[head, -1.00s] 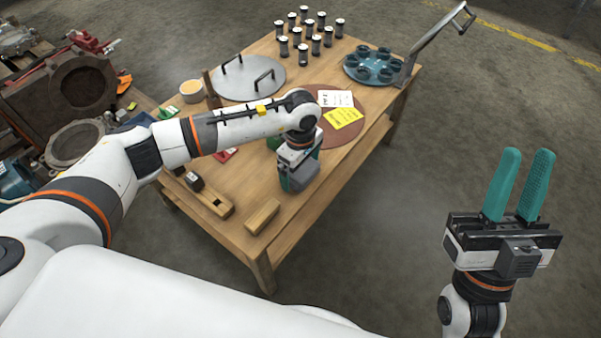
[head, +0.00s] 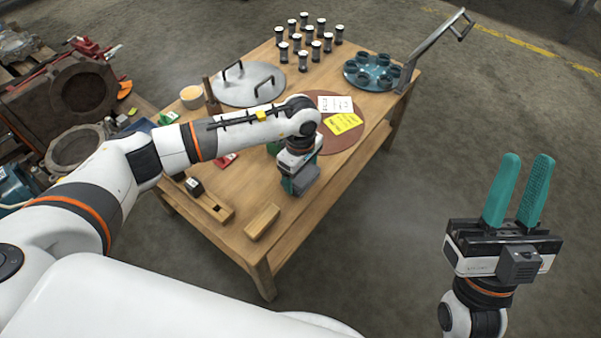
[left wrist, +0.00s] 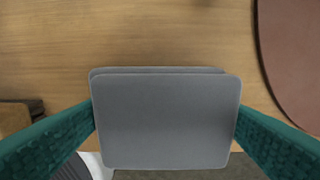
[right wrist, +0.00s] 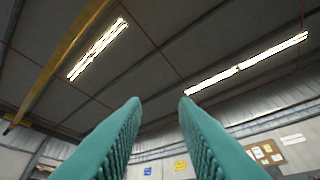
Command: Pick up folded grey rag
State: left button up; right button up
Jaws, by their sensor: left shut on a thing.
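The folded grey rag (left wrist: 168,118) fills the middle of the left wrist view as a flat, rounded, doubled square. My left gripper (left wrist: 166,112) is shut on it, with a teal finger pressed at each side edge. In the head view my left gripper (head: 293,185) is over the front right part of the wooden table, and the arm hides most of the rag there. Whether the rag touches the tabletop is hard to tell. My right gripper (head: 516,190) is open and empty, pointing up beside the table; its teal fingers (right wrist: 160,125) stand apart in the right wrist view.
The wooden table (head: 235,235) also holds a brown round mat (head: 345,140) with paper notes, a metal lid (head: 245,90), a blue round fixture (head: 370,72), several black-and-white cylinders (head: 303,58) and a wooden block (head: 262,221). Open floor lies right of the table.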

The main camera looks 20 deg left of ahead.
pick_arm(q)
notch_tip(320, 180, up, 8)
jog(key=shift+r+p, duration=0.2)
jog(key=shift+p, duration=1.05)
jog(key=shift+r, duration=0.55)
pick_arm(e)
jog(key=w+f+g+h, duration=0.3)
jog(key=w+f+g, duration=0.4)
jog(key=shift+a+f+g, duration=0.3)
jog(key=shift+f, duration=0.1)
